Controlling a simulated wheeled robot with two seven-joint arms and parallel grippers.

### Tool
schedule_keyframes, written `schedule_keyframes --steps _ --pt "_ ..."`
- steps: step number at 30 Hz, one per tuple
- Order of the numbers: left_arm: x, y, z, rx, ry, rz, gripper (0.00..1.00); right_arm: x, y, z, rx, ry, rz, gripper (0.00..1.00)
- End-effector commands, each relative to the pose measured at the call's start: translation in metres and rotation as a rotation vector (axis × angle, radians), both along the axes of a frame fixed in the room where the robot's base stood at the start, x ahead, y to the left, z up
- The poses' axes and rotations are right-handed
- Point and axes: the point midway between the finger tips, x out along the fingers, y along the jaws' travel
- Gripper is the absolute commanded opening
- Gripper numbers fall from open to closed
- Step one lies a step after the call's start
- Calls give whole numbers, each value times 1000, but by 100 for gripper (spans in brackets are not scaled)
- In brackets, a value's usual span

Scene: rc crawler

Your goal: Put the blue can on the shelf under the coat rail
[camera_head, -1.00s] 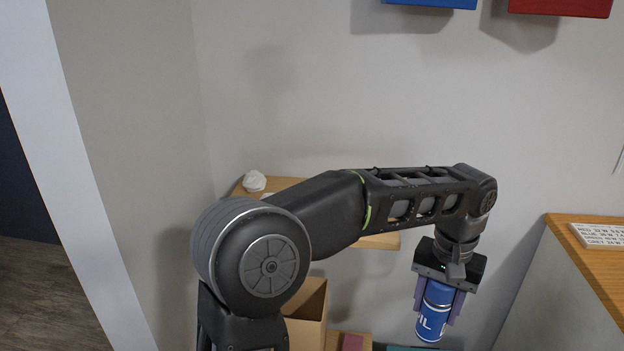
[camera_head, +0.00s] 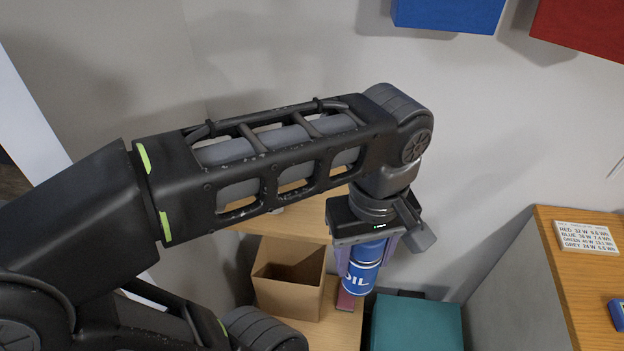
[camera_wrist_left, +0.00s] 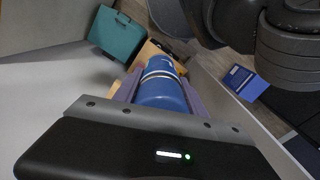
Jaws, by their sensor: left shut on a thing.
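My left gripper (camera_head: 366,264) is shut on the blue can (camera_head: 360,277), which has a white band and the letters "OIL". The can hangs roughly upright, pointing down, between the purple fingers. It also shows in the left wrist view (camera_wrist_left: 161,88) between the fingers. A wooden shelf (camera_head: 312,222) on the wall is partly hidden behind my left arm, and the can is near its right end in the picture. I cannot make out a coat rail. My right gripper is not in view.
An open cardboard box (camera_head: 290,294) stands on a lower wooden surface (camera_head: 338,328), with a teal box (camera_head: 416,325) to its right. A wooden-topped cabinet (camera_head: 575,265) carries a label plate (camera_head: 587,237). Blue (camera_head: 448,14) and red (camera_head: 582,26) boxes are on the wall above.

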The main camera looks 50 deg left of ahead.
Motion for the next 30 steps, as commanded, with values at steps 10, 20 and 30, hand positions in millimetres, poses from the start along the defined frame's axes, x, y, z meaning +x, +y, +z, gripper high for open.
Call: schedule_keyframes --steps 10,20,30 --pt "5 3 -2 -1 0 -3 0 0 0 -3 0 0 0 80" --pt "61 45 -3 -3 3 -2 0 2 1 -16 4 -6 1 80" --pt "134 101 -1 -1 2 -1 0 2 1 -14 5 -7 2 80"
